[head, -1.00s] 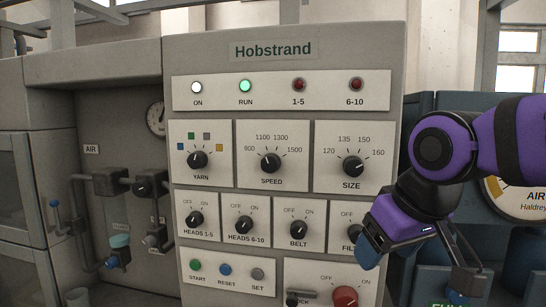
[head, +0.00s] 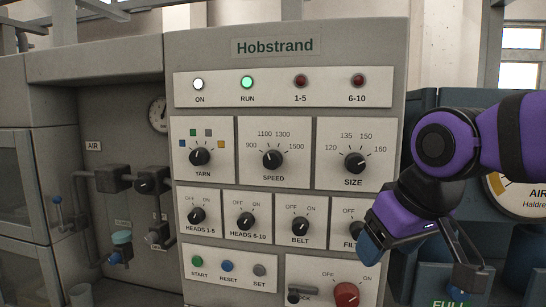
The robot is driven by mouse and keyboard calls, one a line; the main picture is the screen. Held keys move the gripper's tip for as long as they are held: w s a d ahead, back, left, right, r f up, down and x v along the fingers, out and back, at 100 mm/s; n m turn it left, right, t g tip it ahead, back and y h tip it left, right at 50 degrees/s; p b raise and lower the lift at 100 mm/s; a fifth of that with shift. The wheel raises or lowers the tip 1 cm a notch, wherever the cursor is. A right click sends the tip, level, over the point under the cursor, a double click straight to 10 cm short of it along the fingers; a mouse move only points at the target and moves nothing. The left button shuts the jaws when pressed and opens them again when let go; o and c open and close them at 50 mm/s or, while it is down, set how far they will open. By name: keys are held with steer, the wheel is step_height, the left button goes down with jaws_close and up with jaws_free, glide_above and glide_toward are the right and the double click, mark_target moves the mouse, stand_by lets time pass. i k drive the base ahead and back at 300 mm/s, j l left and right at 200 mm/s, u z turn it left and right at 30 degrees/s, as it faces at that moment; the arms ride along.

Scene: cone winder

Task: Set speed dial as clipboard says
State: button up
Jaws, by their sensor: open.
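The speed dial (head: 272,160) is a black knob on a white plate in the middle of the Hobstrand panel, in the head view. Its marks read 900, 1100, 1300 and 1500. Its pale pointer line is small and seems to point up and slightly left, near 1100; I cannot tell exactly. No clipboard shows in this view. My gripper (head: 414,268) hangs open and empty at the lower right, its fingers spread, apart from the speed dial. My gripper hides part of the filter dial's plate.
The yarn dial (head: 199,157) and size dial (head: 355,162) flank the speed dial. Several smaller dials sit below, with push buttons and a red knob (head: 346,294) under them. The white ON and green RUN lamps glow. Pipes and valves stand left; a gauge (head: 519,194) stands right.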

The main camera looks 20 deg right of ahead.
mark_target(272, 159)
steer(key=k+l+u, duration=0.1)
steer(key=l+u, duration=0.15)
steer(key=u, duration=0.2)
steer(key=k+l+u, duration=0.1)
steer(key=u, duration=0.3)
steer(key=k+l+u, duration=0.15)
steer(key=u, duration=0.3)
steer(key=l, duration=0.1)
